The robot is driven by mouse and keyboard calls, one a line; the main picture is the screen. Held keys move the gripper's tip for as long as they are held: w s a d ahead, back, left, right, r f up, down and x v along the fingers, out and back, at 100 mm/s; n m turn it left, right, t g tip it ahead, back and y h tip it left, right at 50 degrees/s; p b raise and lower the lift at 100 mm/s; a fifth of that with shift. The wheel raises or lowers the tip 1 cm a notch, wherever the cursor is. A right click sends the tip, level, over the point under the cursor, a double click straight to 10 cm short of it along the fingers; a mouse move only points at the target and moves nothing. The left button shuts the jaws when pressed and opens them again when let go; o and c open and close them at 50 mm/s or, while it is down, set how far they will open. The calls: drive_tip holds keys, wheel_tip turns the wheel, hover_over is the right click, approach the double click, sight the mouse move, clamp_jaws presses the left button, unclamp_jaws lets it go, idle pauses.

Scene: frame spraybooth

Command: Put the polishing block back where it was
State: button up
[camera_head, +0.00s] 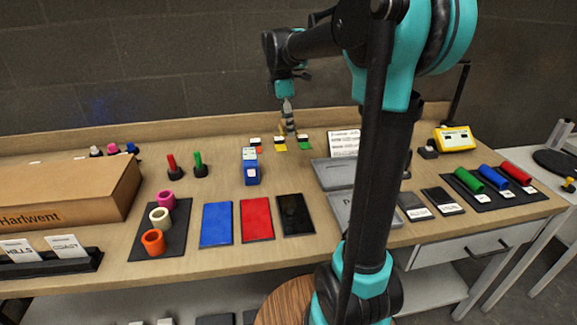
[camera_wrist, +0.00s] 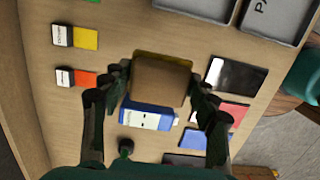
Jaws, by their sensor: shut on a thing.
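The polishing block appears to be the tan block (camera_wrist: 160,82) between my fingers in the wrist view. My gripper (camera_wrist: 161,88) is shut on it, one finger on each side. In the head view my gripper (camera_head: 288,124) is at the back of the bench, near the small colour cards. The block is small and hard to make out there. In the wrist view the block partly covers a blue box (camera_wrist: 145,117) below it. Whether the block touches the bench is not clear.
The blue box (camera_head: 251,172) stands at mid-bench. Orange, yellow (camera_head: 280,147) and green cards lie behind it. Blue (camera_head: 216,225), red (camera_head: 256,219) and black (camera_head: 295,214) panels lie in front. Grey trays (camera_head: 333,174) are to the right, a cardboard box (camera_head: 70,190) to the left.

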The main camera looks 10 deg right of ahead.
sight(289, 171)
wheel_tip(289, 171, down, 16)
drive_tip(key=shift+r, duration=0.2)
drive_tip(key=shift+f, duration=0.15)
drive_tip(key=o, duration=1.3)
drive_tip(key=r, duration=0.4)
drive_tip(key=a+r, duration=0.1)
drive_tip(key=r, duration=0.7)
drive_tip(key=shift+a+r, duration=0.15)
drive_tip(key=shift+a, duration=0.1)
